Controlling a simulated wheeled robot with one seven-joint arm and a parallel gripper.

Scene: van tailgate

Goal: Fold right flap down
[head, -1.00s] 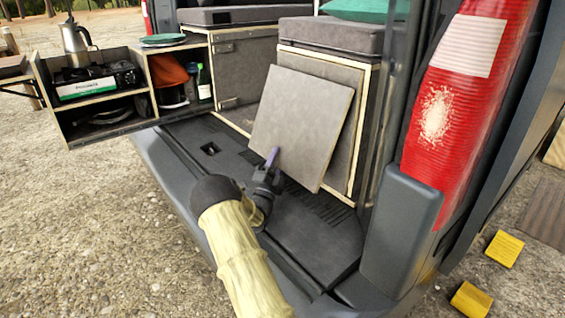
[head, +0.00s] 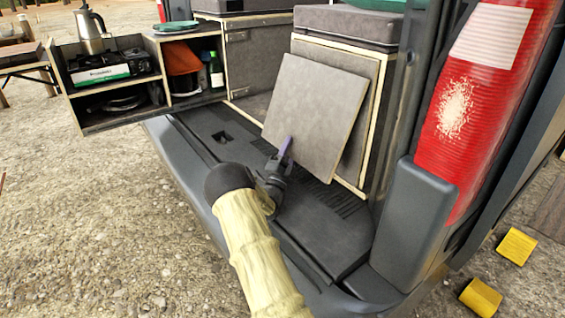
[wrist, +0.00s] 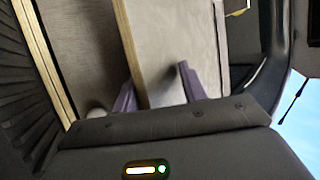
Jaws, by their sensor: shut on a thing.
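The right flap (head: 314,113) is a grey panel with a pale wooden edge. It stands tilted in front of the right-hand box in the van's rear. My gripper (head: 284,152) is at the flap's lower left edge, with a purple finger against it. In the wrist view the flap (wrist: 175,50) runs between the two purple fingers of my gripper (wrist: 157,92), its pale edge facing the camera. The gripper is shut on the flap. The finger behind the flap is hidden in the head view.
The right-hand box carries a dark cushion (head: 345,24). A fold-out kitchen unit (head: 120,108) with a kettle (head: 90,30) and stove stands at the left. The red tail light (head: 470,100) and bumper corner (head: 412,225) are at the right. The dark van floor (head: 205,130) left of the flap is mostly clear.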

